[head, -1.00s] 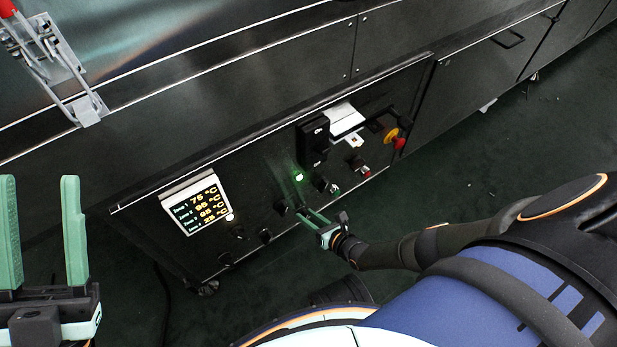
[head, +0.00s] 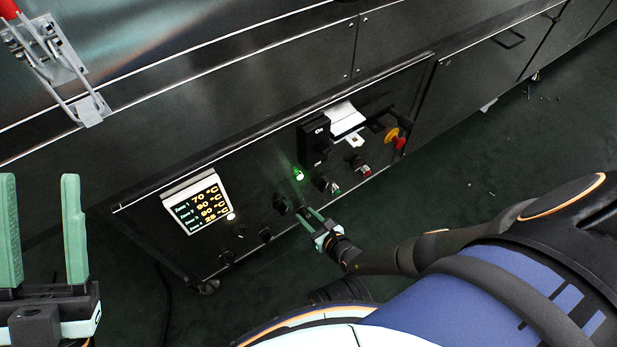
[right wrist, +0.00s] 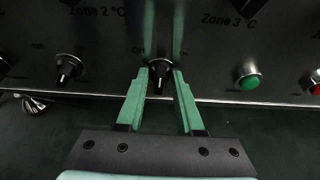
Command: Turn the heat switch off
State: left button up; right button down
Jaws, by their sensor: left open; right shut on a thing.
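A black rotary switch (right wrist: 160,74), whose heat label I cannot read, sits on the dark control panel (head: 250,180). Part of an "Off" marking shows at its upper left in the right wrist view. My right gripper (head: 305,212) is at the panel's lower edge. In the right wrist view its green fingers (right wrist: 161,88) stand on both sides of this switch and are shut on it. The switch's pointer position is hard to tell. My left gripper (head: 44,235) is open and empty, at the lower left, away from the panel.
A display (head: 200,205) reads 70, 90, 90 and 25 °C. A similar knob (right wrist: 68,69) is left of the held switch, a green button (right wrist: 248,80) right of it. A red-and-yellow emergency stop (head: 393,137) is farther right. Floor in front is clear.

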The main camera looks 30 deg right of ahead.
jog(key=shift+a+n+h, duration=0.15)
jog(key=shift+n+h, duration=0.45)
jog(key=shift+n, duration=0.2)
jog(key=c, duration=0.9)
grip_release()
jog(key=shift+o, duration=0.2)
pick_arm(q)
jog(key=shift+s, duration=0.1)
pick_arm(e)
jog(key=shift+s, duration=0.1)
